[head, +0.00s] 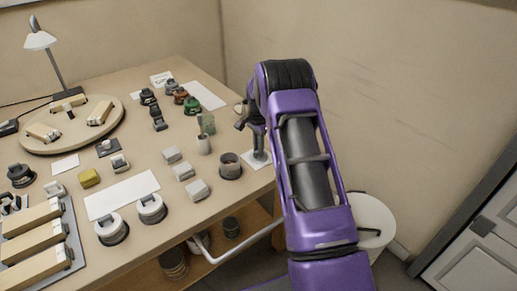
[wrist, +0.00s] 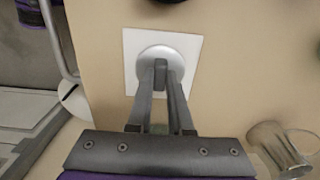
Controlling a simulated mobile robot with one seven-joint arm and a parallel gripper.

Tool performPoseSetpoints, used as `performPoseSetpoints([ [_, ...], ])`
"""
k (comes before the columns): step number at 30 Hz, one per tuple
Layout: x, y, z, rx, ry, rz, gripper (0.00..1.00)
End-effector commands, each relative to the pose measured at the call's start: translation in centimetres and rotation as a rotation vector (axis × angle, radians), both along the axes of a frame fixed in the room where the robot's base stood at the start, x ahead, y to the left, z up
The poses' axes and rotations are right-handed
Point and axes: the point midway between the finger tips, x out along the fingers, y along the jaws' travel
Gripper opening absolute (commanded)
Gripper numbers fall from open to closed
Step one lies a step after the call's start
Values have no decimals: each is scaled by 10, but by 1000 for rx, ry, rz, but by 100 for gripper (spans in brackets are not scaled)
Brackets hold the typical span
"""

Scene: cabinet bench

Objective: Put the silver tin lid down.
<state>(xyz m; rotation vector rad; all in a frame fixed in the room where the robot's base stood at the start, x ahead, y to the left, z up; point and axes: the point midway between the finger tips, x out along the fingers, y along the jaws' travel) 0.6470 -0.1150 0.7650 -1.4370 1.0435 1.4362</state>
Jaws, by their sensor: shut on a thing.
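The silver tin lid (wrist: 184,54) is a round, pale metal disc with a small dark knob in its middle. My gripper (wrist: 161,72) is shut on the knob, and its fingers hide the lid's near part. The lid is over the middle of a white square card (wrist: 136,42) on the bench; I cannot tell whether it touches the card. In the head view my gripper (head: 258,150) points down over the card (head: 249,163) near the bench's right edge. The lid is too small and covered to make out there.
A white bin (head: 372,225) stands off the bench's right edge.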

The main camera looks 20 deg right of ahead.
Motion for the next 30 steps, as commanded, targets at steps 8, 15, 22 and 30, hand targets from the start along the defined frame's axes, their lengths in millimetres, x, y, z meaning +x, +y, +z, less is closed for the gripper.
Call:
performPoseSetpoints([
  [8, 0, 0, -2, 0, 0, 0, 48],
  [15, 0, 0, -1, 0, 0, 0, 48],
  [22, 1, 0, 28, -1, -3, 0, 48],
  [30, 1, 0, 86, -1, -3, 0, 48],
])
